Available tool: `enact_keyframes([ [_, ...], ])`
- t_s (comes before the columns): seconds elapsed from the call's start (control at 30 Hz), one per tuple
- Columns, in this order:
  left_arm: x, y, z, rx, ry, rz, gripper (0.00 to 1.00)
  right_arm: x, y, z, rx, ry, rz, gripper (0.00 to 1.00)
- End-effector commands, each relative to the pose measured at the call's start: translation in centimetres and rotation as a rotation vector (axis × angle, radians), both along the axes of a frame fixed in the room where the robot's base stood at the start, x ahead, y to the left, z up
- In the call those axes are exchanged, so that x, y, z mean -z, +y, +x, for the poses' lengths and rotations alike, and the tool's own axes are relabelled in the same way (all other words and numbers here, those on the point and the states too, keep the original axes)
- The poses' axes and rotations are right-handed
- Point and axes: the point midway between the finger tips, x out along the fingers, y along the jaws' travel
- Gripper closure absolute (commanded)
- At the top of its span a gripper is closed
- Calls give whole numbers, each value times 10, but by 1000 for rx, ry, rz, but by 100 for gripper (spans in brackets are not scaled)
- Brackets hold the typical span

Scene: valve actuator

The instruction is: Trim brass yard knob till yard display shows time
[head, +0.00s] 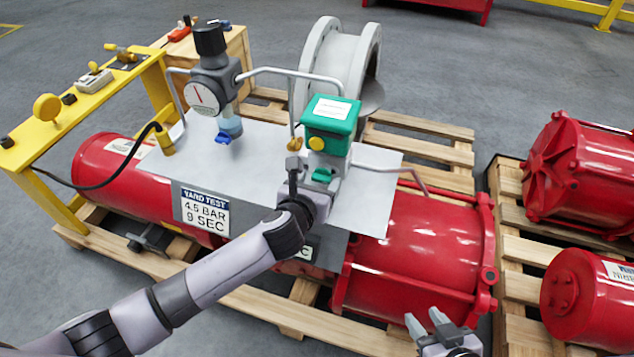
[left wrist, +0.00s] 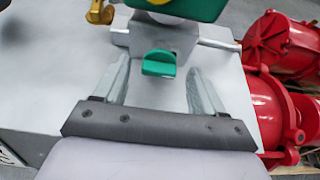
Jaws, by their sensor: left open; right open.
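My left gripper (head: 308,172) is open at the small green knob (head: 323,176) below the green box (head: 331,114). In the left wrist view the green knob (left wrist: 159,63) stands between and just beyond the open fingertips (left wrist: 158,74); I cannot tell whether they touch it. A brass knob (head: 294,145) sits left of the green box's block; it also shows at the top of the left wrist view (left wrist: 100,12). A sign (head: 205,210) reads "YARD TEST 4.5 BAR 9 SEC". I see no clear time display. My right gripper (head: 428,322) is open and empty at the lower right.
A dial gauge (head: 203,97) with a black knob (head: 209,39) stands on the grey plate (head: 265,150) at left. A yellow bench (head: 22,150) carries small fittings. The red cylinder (head: 415,250) lies on a wooden pallet (head: 430,150). Pipes run around the green box.

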Motion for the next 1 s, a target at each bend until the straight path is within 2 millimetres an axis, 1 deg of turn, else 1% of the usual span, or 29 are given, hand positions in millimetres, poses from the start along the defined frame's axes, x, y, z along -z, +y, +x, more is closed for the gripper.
enact_keyframes([
  [0.13,0,0,0,0,0,0,30,-1,0,0,-1,-2,1,57],
  [0.17,0,0,0,0,0,0,40,-1,0,0,-1,-2,1,57],
  [0.2,0,0,0,0,0,0,53,-1,0,0,-1,-2,1,57],
  [0.27,0,0,0,0,0,0,72,-1,1,1,-1,-2,1,57],
  [0.3,0,0,0,0,0,0,85,-1,1,1,-1,-2,1,57],
  [0.53,-1,1,0,-1,3,-10,86,-2,1,0,-1,-1,0,57],
  [0.67,-1,2,0,-2,15,-43,86,-5,0,0,-2,1,-1,57],
  [0.87,-2,4,1,-1,50,-152,86,-10,-1,-2,-2,6,-6,57],
  [1.0,-1,6,2,-2,84,-254,86,-15,-1,-2,-2,5,-6,57],
])
